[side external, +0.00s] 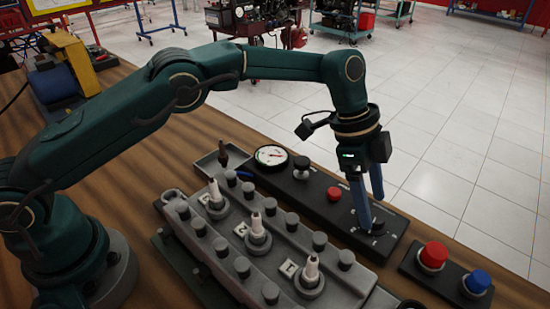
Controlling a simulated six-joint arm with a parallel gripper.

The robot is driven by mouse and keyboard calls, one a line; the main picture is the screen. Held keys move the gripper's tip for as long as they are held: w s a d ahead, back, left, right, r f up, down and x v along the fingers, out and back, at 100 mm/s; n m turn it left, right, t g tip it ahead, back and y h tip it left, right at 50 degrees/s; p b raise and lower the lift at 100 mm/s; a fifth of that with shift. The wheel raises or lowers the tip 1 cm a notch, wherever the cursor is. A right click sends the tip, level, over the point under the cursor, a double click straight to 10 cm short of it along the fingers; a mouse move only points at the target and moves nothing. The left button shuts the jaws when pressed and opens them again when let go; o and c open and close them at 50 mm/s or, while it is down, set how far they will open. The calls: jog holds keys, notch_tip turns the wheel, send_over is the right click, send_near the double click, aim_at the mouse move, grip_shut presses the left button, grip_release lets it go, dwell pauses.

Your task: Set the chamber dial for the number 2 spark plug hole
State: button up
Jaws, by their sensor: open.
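The dark panel (318,197) carries a round white gauge (271,155), a black knob (301,166), a red button (334,193) and a dark dial (376,230) with pale marks around it near its right end. My gripper (373,214) is open and points down at the dial, its blue fingers low over or around it. The fingers partly cover the dial, so I cannot tell contact or its setting. The grey engine head (263,262) holds three white-topped spark plugs with number tags; the middle tag (240,230) appears to read 2.
A small tray (205,163) with a dark, plug-like part (222,154) lies left of the gauge. A separate box with a large red button (433,256) and a blue button (478,281) sits at the right. The wooden table's far edge runs behind the panel.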

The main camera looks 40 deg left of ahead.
aim_at(375, 220)
jog(key=shift+v, duration=1.6)
jog(key=shift+w+f+n, duration=0.15)
jog(key=shift+w+n, duration=0.05)
jog(key=shift+n, duration=0.1)
jog(key=shift+w+a+f+n+t, duration=0.1)
jog(key=shift+f+n+t, duration=0.2)
jog(key=shift+n, duration=1.1)
jog(key=shift+s+n+t+y, duration=0.3)
jog(key=shift+n+t, duration=0.1)
jog(key=shift+s+r, duration=0.15)
jog(key=shift+s, duration=0.35)
jog(key=shift+d, duration=0.4)
jog(key=shift+x, duration=2.3)
